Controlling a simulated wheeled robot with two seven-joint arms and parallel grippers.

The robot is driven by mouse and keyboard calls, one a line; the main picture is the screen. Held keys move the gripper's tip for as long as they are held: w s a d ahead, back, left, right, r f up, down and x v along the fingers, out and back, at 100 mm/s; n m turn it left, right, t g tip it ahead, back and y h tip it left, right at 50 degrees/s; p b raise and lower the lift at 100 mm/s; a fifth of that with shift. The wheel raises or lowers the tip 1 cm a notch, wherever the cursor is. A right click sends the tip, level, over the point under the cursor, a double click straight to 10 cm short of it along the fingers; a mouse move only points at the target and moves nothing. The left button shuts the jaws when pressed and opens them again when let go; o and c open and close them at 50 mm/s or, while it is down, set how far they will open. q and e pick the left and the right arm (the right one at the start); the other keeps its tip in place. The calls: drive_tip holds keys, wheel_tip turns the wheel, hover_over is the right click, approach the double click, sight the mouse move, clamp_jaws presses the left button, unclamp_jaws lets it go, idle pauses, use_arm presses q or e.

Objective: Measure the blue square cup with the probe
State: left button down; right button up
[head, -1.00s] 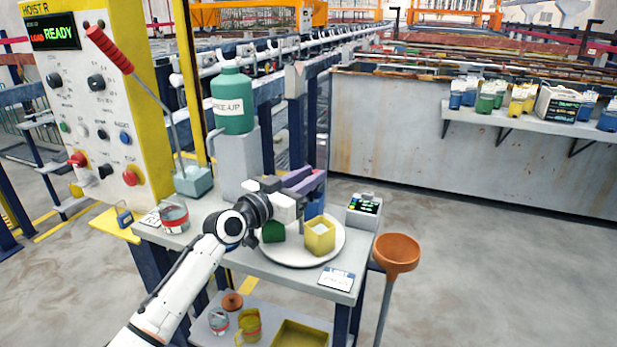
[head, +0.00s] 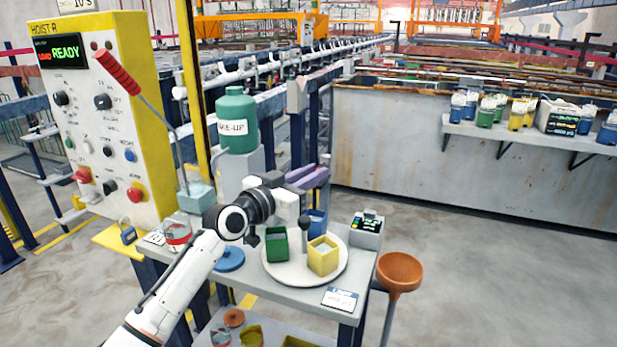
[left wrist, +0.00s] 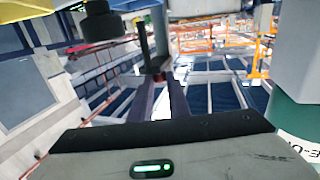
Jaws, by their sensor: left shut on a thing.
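The blue square cup (head: 318,222) stands at the back right of a round white plate (head: 290,275), partly hidden behind the yellow square cup (head: 322,257). A green square cup (head: 277,244) stands at the plate's left. My left gripper (head: 312,177), with purple fingers, is above and behind the blue cup, apart from it. In the left wrist view its fingers (left wrist: 160,88) are closed around a thin dark piece (left wrist: 158,64), probably the probe; its lower part is not clear. A small meter (head: 368,228) with a lit display stands right of the plate. My right gripper is not visible.
A blue disc (head: 230,258) lies left of the plate. A green make-up bottle (head: 237,118) stands behind the arm. An orange funnel (head: 400,271) is beside the table. The hoist panel (head: 105,130) is at left.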

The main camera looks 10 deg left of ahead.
use_arm(q)
drive_tip(key=c, duration=1.7)
unclamp_jaws()
drive_tip(key=shift+r, duration=0.3)
drive_tip(key=shift+o, duration=0.2)
drive_tip(key=shift+f, duration=0.1)
drive_tip(key=shift+s, duration=0.1)
drive_tip(key=v, duration=1)
drive_tip(key=shift+b, duration=0.3)
